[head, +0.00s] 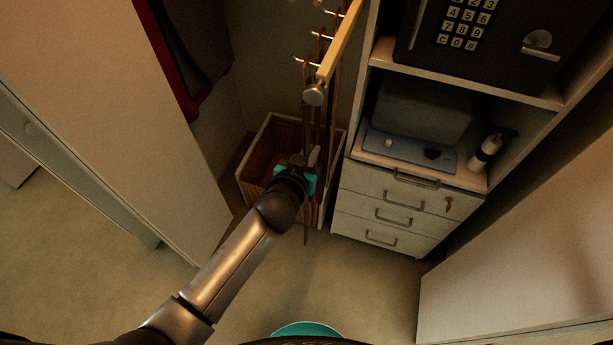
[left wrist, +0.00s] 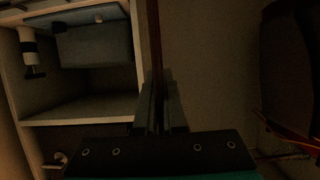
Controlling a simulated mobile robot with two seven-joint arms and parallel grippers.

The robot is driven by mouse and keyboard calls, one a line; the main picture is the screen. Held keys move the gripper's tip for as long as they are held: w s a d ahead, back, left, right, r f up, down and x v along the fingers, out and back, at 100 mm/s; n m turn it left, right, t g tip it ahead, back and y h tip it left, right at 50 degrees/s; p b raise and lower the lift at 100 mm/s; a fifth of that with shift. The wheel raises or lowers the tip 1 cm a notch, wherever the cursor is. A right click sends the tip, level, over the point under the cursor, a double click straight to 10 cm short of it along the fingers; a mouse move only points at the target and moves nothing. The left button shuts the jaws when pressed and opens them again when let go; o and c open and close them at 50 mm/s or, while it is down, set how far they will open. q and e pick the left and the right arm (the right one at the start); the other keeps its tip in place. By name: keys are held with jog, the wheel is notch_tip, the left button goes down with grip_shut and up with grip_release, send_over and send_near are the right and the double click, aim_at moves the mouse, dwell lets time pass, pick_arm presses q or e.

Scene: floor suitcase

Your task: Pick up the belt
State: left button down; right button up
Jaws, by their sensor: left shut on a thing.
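My left gripper (head: 312,160) reaches into the closet, in front of the wooden rack and above the slatted box. It is shut on a hanging belt, a thin dark brown strip. In the left wrist view the belt (left wrist: 153,40) runs up from between the two fingers (left wrist: 160,112). In the head view the belt's lower end (head: 306,232) hangs below the gripper. Other thin straps hang from the rack close by, and I cannot tell clearly where each one ends. My right gripper is not in view.
A wooden rack with pegs (head: 338,45) is above the gripper. A slatted box (head: 262,150) stands below. Drawers (head: 390,212), a shelf with a grey case (head: 425,108) and a safe (head: 490,40) are at the right. Door panels flank both sides; floor in front is clear.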

pick_arm(q)
jog(key=w+a, duration=0.2)
jog(key=a, duration=0.6)
jog(key=w+a+r, duration=0.1)
jog(key=w+a, duration=0.2)
jog(key=a, duration=0.6)
jog(key=shift+w+r, duration=0.25)
jog(key=shift+w, duration=0.05)
dwell(0.5)
